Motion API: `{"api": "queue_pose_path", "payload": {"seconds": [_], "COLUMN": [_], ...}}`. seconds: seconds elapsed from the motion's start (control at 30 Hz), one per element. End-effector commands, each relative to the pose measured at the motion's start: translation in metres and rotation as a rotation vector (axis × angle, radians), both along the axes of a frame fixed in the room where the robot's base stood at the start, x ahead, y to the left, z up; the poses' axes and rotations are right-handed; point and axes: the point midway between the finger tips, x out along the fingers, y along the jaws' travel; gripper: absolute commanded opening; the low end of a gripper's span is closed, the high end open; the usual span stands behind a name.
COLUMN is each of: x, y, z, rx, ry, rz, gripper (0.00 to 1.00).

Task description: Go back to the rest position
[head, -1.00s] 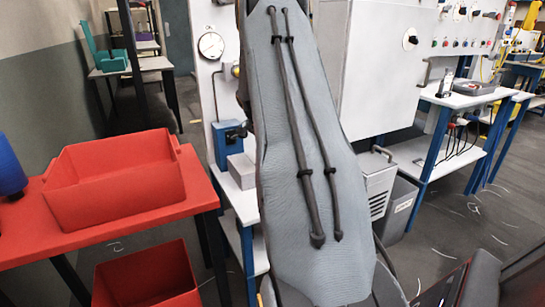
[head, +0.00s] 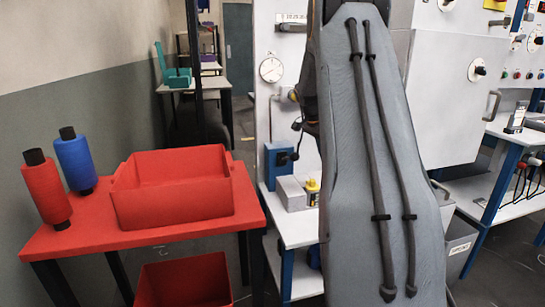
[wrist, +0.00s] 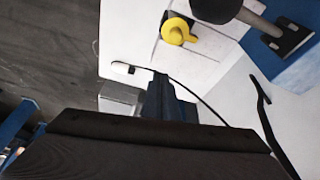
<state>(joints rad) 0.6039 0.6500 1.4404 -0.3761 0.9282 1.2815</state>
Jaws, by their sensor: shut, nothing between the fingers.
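My arm, a grey sleeve with two dark hoses, stands upright right of the middle in the head view. It hides my gripper there. In the wrist view my gripper (wrist: 155,122) shows as a broad dark block across the bottom edge. It is shut, with nothing held in it. A yellow round part (wrist: 177,31) on a white surface and a blue box (wrist: 280,50) with a dark handle lie beyond it, apart from it.
A red table (head: 95,238) with a red bin (head: 172,210), a red spool (head: 46,190) and a blue spool (head: 75,162) stands at left. A second red bin (head: 185,282) sits below. A white cabinet (head: 450,90) and a blue-framed bench (head: 515,150) stand at right.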

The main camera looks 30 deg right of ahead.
Motion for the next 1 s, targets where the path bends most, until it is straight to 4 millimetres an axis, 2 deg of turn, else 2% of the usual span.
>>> {"api": "queue_pose_path", "payload": {"seconds": [0.23,0.27,0.37,0.47,0.57,0.67,0.8,0.9,1.0], "x": [0.0,0.0,0.0,-0.005,-0.019,-0.042,-0.088,-0.132,-0.178], "y": [0.005,0.011,0.045,0.099,0.16,0.223,0.308,0.362,0.405], "z": [0.002,0.003,0.01,0.019,0.027,0.034,0.044,0.048,0.051], "rx": [0.004,0.008,0.032,0.071,0.112,0.153,0.203,0.234,0.258], "ry": [0.003,0.005,0.021,0.048,0.078,0.109,0.147,0.176,0.198], "rz": [0.015,0.029,0.127,0.284,0.467,0.663,0.948,1.151,1.335], "gripper": [0.0,0.0,0.0,0.0,0.0,0.0,0.0,0.0,0.0]}}
